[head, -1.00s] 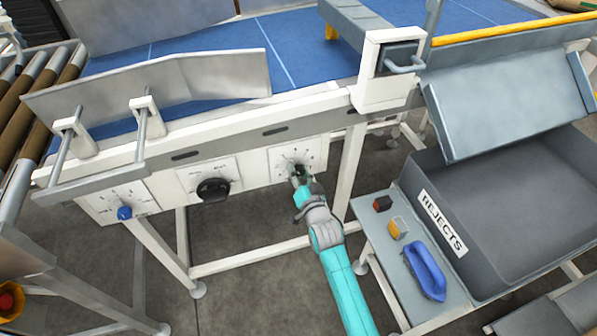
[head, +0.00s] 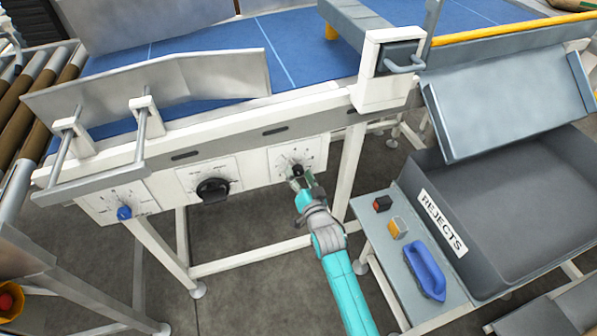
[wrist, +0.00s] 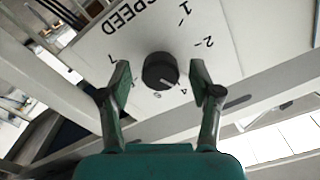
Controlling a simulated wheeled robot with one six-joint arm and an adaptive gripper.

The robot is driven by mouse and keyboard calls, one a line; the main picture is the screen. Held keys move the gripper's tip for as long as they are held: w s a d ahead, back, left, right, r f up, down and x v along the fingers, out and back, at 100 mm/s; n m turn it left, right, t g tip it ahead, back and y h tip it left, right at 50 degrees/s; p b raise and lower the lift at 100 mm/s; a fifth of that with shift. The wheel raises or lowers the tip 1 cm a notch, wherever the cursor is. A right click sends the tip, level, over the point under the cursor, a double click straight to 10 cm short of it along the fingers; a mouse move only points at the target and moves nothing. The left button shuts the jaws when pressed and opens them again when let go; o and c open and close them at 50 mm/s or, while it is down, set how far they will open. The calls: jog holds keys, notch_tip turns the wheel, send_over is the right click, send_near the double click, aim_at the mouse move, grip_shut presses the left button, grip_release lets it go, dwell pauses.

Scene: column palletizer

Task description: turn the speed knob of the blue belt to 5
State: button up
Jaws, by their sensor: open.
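The speed knob (head: 297,171) is a round black knob on a white dial plate on the right of the blue belt's front rail. In the wrist view the knob (wrist: 160,71) sits on the plate marked SPEED, with numbers 1, 2, 4 and 7 readable around it. A small pale mark shows on the knob's lower right, towards the side of the 4; its exact setting is hard to tell. My gripper (wrist: 160,86) is open, with one green finger on each side of the knob and gaps between. In the head view my gripper (head: 301,183) is just in front of the knob.
To the left on the same rail are a larger black knob (head: 212,190) and a small blue knob (head: 124,212). The blue belt (head: 210,60) runs above. A grey REJECTS bin (head: 500,200) and a shelf with a blue-handled item (head: 426,270) stand at right.

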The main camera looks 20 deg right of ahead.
jog(key=s, duration=1)
jog(key=shift+s, duration=0.3)
